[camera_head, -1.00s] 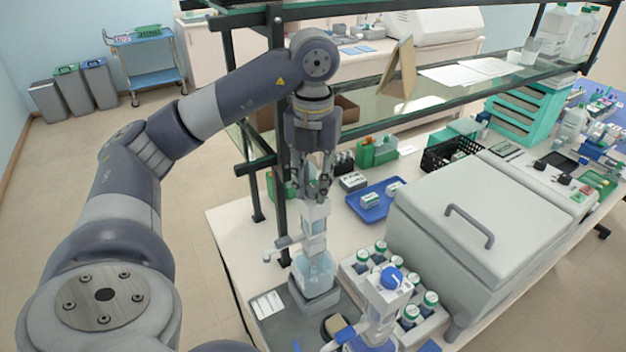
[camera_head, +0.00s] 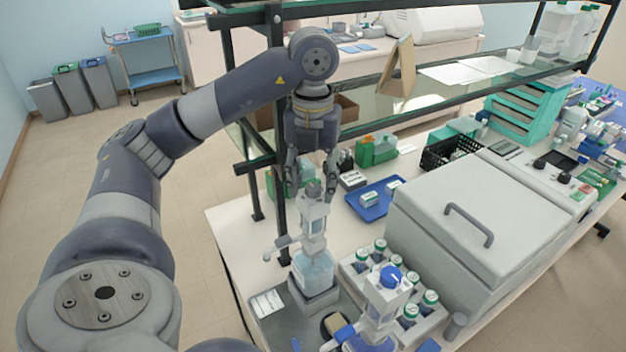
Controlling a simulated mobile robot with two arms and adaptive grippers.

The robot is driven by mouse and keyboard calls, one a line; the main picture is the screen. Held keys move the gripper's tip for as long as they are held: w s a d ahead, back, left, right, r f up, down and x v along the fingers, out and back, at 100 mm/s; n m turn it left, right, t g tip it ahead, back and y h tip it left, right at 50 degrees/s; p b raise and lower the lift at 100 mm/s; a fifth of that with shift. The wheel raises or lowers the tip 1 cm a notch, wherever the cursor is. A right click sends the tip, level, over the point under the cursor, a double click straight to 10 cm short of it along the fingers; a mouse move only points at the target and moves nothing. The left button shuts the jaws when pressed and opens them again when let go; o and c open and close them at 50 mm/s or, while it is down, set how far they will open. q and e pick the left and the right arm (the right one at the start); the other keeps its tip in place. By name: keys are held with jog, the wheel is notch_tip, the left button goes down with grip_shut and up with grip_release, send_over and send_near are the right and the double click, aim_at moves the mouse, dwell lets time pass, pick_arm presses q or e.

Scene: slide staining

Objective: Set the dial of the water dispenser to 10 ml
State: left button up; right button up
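The water dispenser (camera_head: 313,265) is a clear bottle with a white head and a spout pointing left. It stands upright on a grey tray near the table's left edge. Its small grey dial (camera_head: 312,190) is on top of the head; the setting is too small to read. My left gripper (camera_head: 311,186) points straight down over the dial, with its two fingers spread to either side. It is open, and I see a gap between the fingers and the dial. My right gripper is not in view.
A second dispenser with a blue dial (camera_head: 391,276) stands to the right, by a rack of several green-capped bottles (camera_head: 352,274). A large grey lidded box (camera_head: 430,215) fills the right side. A shelf post (camera_head: 280,120) rises close behind my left arm. A blue tray (camera_head: 367,207) lies behind.

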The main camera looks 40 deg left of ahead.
aim_at(313, 188)
pick_arm(q)
jog(key=shift+r, duration=0.1)
notch_tip(313, 188, up, 12)
dwell(1.5)
dwell(0.6)
